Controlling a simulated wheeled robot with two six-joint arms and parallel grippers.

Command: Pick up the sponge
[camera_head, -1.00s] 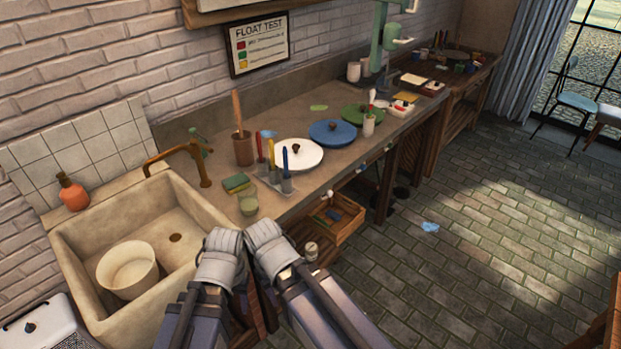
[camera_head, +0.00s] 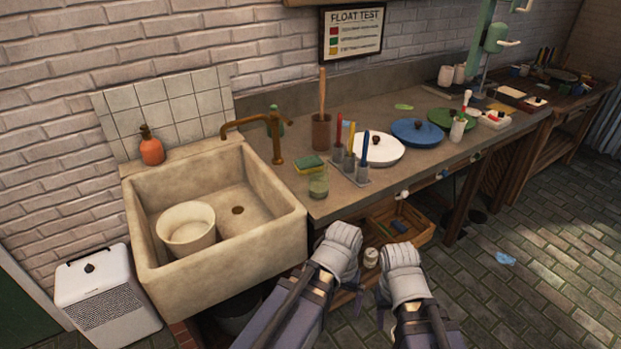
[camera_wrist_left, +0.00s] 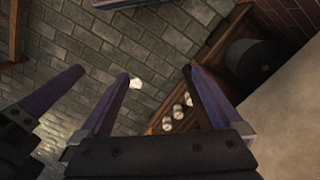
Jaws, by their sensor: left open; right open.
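The sponge (camera_head: 309,164), green and yellow, lies on the worktop (camera_head: 335,200) just right of the sink, behind a glass cup (camera_head: 318,183). My two arms reach in from the bottom of the head view, below the worktop's front edge and well short of the sponge. Their fingertips are hard to make out there. In the left wrist view my left gripper (camera_wrist_left: 156,73) is open, with nothing between its fingers. A purple finger of my right gripper (camera_wrist_left: 50,97) shows at that view's left edge. The sponge does not show in the left wrist view.
The stone sink (camera_head: 150,250) holds a pale bucket (camera_head: 187,230). A brass faucet (camera_head: 276,140) and a brown tool pot (camera_head: 321,132) stand near the sponge.

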